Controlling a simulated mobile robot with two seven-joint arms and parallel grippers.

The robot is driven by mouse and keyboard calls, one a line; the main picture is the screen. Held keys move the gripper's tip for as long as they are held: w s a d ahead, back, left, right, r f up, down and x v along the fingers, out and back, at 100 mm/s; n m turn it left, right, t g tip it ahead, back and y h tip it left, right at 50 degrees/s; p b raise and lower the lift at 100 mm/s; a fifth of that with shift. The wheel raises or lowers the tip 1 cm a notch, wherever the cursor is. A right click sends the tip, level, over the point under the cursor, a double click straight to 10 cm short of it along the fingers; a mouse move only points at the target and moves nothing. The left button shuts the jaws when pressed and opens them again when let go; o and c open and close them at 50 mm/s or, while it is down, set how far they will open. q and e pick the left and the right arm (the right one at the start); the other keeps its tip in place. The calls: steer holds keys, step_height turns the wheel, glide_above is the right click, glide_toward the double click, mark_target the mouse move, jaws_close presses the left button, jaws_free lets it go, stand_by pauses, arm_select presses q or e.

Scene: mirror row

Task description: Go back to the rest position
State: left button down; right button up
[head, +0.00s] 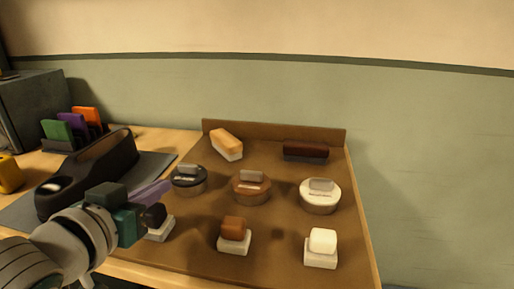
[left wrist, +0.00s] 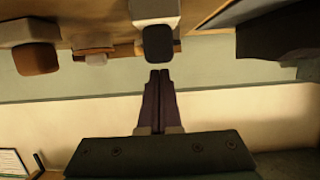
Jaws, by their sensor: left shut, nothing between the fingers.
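My left gripper (head: 160,189) reaches in from the lower left in the head view, over the left edge of the brown board (head: 285,262). Its slim purple fingers are shut together with nothing between them. In the left wrist view the shut fingers (left wrist: 159,78) point at a black-topped white block (left wrist: 158,42), which appears just beyond the tips. In the head view my gripper partly hides this black-topped block (head: 159,232). I cannot tell the exact gap between the fingers and the block. My right gripper is not in view.
On the board stand a dark tin (head: 188,185), brown tin (head: 251,193), white tin (head: 320,203), brown-topped block (head: 234,238), white-topped block (head: 321,256) and two brushes (head: 227,143) (head: 305,152). A black shoe-like object (head: 85,175) stands left, close to my arm.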

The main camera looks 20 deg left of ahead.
arm_select(q)
steer(key=shift+s, duration=0.2)
steer(key=shift+s+d+r+p, duration=0.15)
steer(key=shift+s+r+p, duration=0.1)
steer(key=shift+p, duration=0.15)
steer(key=s+d+r+m+g+h+p, duration=0.2)
steer(key=s+d+r+g+p, duration=0.35)
steer(key=s, duration=0.35)
steer(key=s+d+r+m+g+h+p, duration=0.25)
steer(key=s+d+r+g+p, duration=0.3)
steer(key=s, duration=0.45)
step_height(320, 180, up, 34)
steer(key=p, duration=3.6)
steer(key=shift+w+d+y, duration=0.15)
steer(key=shift+d+y, duration=0.2)
steer(key=shift+y, duration=0.1)
